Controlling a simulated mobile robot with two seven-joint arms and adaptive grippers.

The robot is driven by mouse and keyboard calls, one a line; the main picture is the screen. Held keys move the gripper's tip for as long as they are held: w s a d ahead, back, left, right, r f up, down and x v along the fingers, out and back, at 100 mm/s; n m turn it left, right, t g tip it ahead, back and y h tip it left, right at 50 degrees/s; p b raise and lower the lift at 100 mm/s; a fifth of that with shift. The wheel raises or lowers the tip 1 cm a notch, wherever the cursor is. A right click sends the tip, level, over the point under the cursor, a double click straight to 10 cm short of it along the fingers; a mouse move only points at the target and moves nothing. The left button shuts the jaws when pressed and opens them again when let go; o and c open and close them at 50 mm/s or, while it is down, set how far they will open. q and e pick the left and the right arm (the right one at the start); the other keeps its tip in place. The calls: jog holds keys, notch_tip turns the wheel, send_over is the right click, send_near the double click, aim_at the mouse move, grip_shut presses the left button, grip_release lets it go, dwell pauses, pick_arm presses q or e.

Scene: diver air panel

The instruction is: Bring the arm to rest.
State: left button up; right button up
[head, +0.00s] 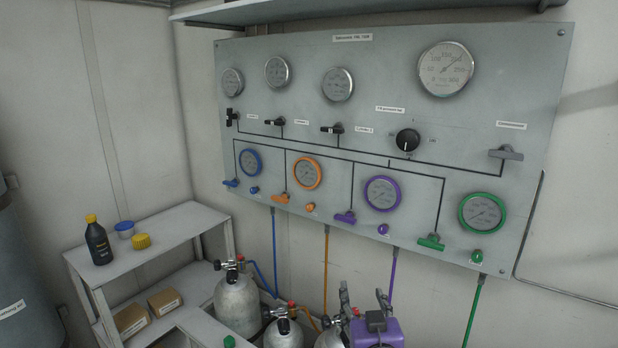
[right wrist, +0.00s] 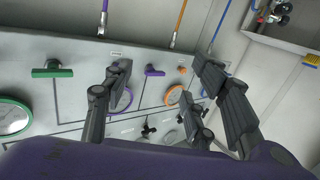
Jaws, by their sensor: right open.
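My right gripper (head: 365,297) shows at the bottom of the head view, with its purple body below dark fingers. It is open and nothing is between its fingers. In the right wrist view its fingers (right wrist: 163,72) stand spread in front of the panel, which appears upside down there. The grey air panel (head: 400,110) is on the wall, apart from the gripper in the head view. My left gripper is not in view.
Grey cylinders (head: 237,302) with valves stand close to the left of my right gripper. Blue, orange, purple and green hoses run down from the panel. A shelf unit (head: 160,235) at left holds a black bottle (head: 98,243), a blue-lidded tub and a yellow cap.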

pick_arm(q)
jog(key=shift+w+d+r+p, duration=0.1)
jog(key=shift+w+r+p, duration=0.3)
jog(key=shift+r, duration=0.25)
pick_arm(e)
jog(key=s+d+f+g, duration=0.2)
jog(key=s+f, duration=0.8)
jog(key=s, duration=0.3)
jog(key=s+d+f+g, duration=0.3)
jog(key=s+f, duration=0.8)
jog(key=s, duration=0.3)
jog(key=s+d+f+g, duration=0.2)
jog(key=s+f+g, duration=0.1)
jog(key=s+f, duration=0.7)
jog(key=s, duration=0.4)
jog(key=shift+d+f, duration=0.25)
jog(key=shift+f, duration=0.05)
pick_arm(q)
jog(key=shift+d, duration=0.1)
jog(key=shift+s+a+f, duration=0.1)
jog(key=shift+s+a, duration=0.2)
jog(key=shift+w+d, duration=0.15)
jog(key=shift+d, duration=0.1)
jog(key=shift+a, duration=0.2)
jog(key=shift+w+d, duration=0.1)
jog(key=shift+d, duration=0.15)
